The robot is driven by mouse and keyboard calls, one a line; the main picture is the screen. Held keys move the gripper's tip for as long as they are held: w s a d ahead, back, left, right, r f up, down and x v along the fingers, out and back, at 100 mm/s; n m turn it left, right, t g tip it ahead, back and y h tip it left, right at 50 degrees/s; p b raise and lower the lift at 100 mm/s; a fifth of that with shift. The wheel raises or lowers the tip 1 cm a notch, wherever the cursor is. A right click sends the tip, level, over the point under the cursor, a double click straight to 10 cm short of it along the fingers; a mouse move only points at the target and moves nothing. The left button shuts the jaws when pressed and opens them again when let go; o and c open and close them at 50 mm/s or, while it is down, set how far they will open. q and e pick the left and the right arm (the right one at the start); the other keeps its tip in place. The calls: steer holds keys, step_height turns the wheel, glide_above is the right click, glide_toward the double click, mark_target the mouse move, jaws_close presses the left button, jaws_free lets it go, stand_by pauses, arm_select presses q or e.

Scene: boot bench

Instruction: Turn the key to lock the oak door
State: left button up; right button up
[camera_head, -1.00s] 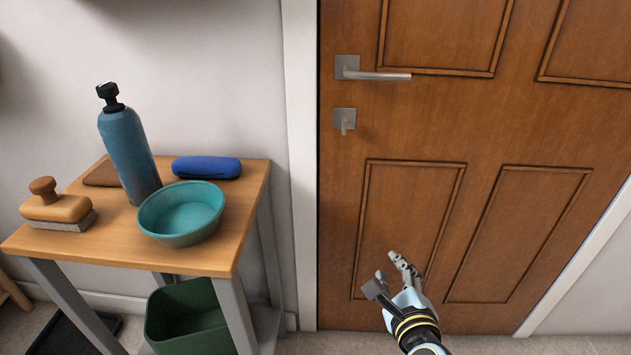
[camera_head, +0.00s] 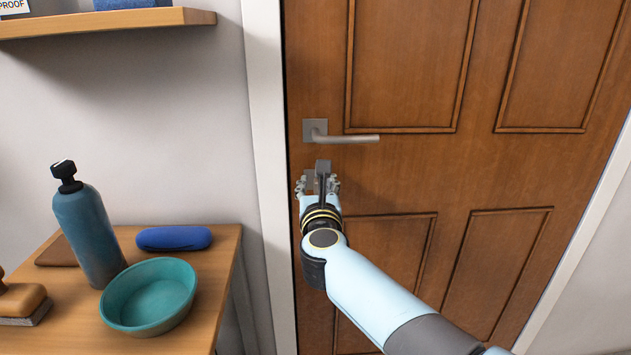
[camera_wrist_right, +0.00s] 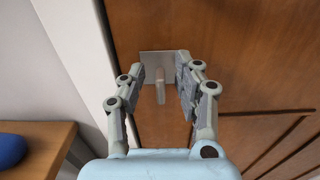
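The oak door (camera_head: 405,70) is shut in its white frame, with a lever handle (camera_head: 345,137) above the lock. The key (camera_wrist_right: 160,86) sticks out of a square lock plate (camera_wrist_right: 165,62) and hangs upright in the right wrist view. My right gripper (camera_head: 318,183) is at the lock; in the wrist view its open fingers (camera_wrist_right: 161,78) stand on either side of the key, with a gap visible on both sides. In the head view the gripper mostly hides the key and plate. My left gripper is not in view.
A wooden bench (camera_head: 215,270) at the left holds a blue bottle (camera_head: 88,235), a teal bowl (camera_head: 150,297), a blue case (camera_head: 174,238) and a brush (camera_head: 22,302). A shelf (camera_head: 110,22) is on the wall above. The handle is close above the gripper.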

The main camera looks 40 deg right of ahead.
steer(key=shift+w+d, duration=0.3)
steer(key=shift+w, duration=0.2)
steer(key=shift+c, duration=0.2)
jaws_close()
